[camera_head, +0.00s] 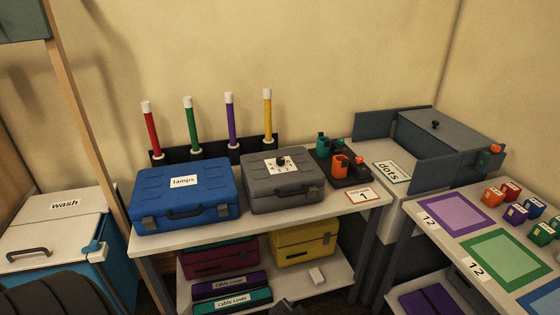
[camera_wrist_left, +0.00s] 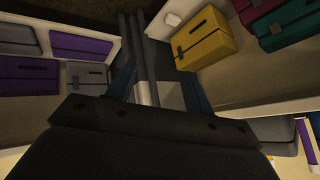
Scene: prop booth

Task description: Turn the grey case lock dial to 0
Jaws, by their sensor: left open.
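The grey case (camera_head: 285,196) stands closed on the white bench top, right of a blue case. On its lid is a white dial plate (camera_head: 270,169) with small marks and a dark knob (camera_head: 281,161). The marks and the knob's pointing direction are too small to read. My left gripper shows in the left wrist view (camera_wrist_left: 159,72), with its two dark fingers apart and nothing seen between them. It is away from the grey case's dial. My right gripper does not show.
The blue case (camera_head: 186,209) labelled "lamps" is close on the left. A rack with colored rods (camera_head: 229,117) stands behind. A dark tray with teal and orange items (camera_head: 345,175) and a "1" card (camera_head: 364,196) are on the right. A yellow case (camera_head: 304,245) sits below.

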